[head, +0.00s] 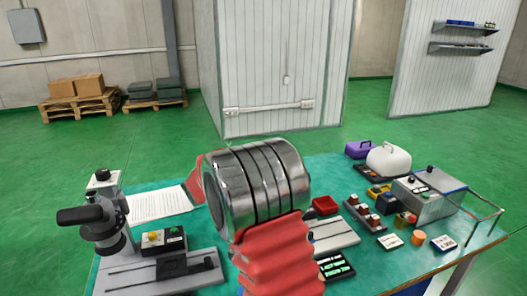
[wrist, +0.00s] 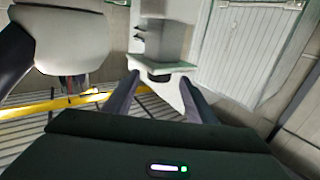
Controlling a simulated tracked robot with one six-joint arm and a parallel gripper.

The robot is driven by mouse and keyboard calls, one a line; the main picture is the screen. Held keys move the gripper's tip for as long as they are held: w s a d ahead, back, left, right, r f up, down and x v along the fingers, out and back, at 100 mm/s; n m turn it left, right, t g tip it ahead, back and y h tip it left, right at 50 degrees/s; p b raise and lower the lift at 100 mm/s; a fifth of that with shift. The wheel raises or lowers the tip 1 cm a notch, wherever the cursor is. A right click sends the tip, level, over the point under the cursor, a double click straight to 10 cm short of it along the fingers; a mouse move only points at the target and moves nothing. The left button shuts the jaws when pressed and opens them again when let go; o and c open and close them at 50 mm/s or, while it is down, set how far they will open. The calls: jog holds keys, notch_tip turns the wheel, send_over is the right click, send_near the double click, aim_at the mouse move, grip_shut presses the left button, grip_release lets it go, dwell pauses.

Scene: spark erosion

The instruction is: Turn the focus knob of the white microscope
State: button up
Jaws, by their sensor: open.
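A pale grey-white instrument (head: 106,184) with a black eyepiece-like tube stands at the left of the bench in the head view; it looks like the microscope. A small black knob (head: 102,174) shows at its top, but I cannot tell whether it is the focus knob. My gripper (wrist: 159,76) is open in the wrist view, its two dark fingers apart with nothing clearly held. Beyond the fingertips is a pale block with a dark round part (wrist: 160,77) below it; I cannot identify it. My arm hides the gripper in the head view.
The green bench top (head: 215,237) carries a paper sheet (head: 159,204) and a grey plate with a black clamp (head: 185,266). At the right are a white canister (head: 389,160), a purple case (head: 359,149), a grey control box (head: 428,200) and small parts. My arm hides the bench middle.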

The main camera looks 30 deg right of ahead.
jog(key=v, duration=0.9)
jog(key=shift+a, duration=0.1)
